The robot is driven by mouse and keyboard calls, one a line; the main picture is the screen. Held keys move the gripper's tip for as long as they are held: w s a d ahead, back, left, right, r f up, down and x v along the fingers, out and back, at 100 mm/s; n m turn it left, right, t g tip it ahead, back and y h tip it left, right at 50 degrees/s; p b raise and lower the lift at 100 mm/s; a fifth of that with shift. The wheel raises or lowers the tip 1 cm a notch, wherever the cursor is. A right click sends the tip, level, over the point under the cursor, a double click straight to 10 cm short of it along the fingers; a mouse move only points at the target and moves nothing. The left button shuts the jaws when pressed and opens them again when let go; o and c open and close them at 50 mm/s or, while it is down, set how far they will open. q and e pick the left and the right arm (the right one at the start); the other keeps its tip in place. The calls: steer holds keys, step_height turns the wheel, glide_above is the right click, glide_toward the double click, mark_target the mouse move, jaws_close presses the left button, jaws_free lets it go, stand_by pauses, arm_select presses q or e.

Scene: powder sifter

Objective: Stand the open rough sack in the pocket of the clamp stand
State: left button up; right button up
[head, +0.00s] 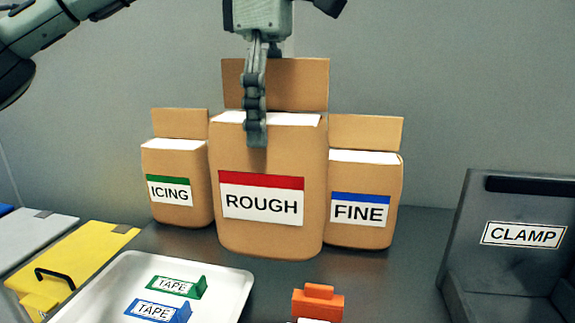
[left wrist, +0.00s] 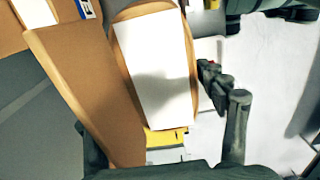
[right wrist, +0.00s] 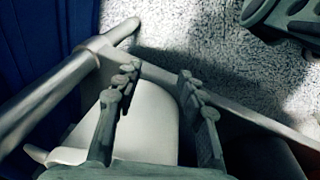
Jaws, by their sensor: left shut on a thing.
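The open rough sack (head: 266,235) stands upright in the middle of the head view, brown with a red-and-white ROUGH label, white powder on top and a raised back flap. My left gripper (head: 256,140) reaches down over its top, one finger showing on the front face. In the left wrist view the gripper is shut on the rough sack (left wrist: 155,65), with one finger partly hidden behind the brown flap. The grey clamp stand (head: 462,225) is at the right with a CLAMP sign; its pocket is partly cut off. My right gripper (right wrist: 158,85) is open and empty, away from the sacks.
The icing sack (head: 178,212) and fine sack (head: 362,236) stand beside the rough sack. A white tray (head: 110,290) with green (head: 192,287) and blue (head: 175,311) tape blocks, and a yellow lidded box (head: 75,262), are front left. An orange object (head: 318,303) is front centre.

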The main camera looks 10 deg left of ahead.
arm_select(q)
steer(key=w+d+f, duration=0.5)
steer(key=d+f, duration=0.5)
steer(key=shift+w+f+b, duration=0.3)
arm_select(e)
steer(key=shift+w+a+r, duration=0.15)
steer(key=shift+w+r, duration=0.6)
steer(key=shift+r, duration=0.35)
arm_select(q)
steer(key=shift+f, duration=0.1)
steer(key=o, duration=1.9)
steer(key=shift+f, duration=0.1)
steer(key=shift+c, duration=0.2)
arm_select(e)
steer(key=shift+w+r, duration=0.15)
steer(key=shift+r, duration=0.05)
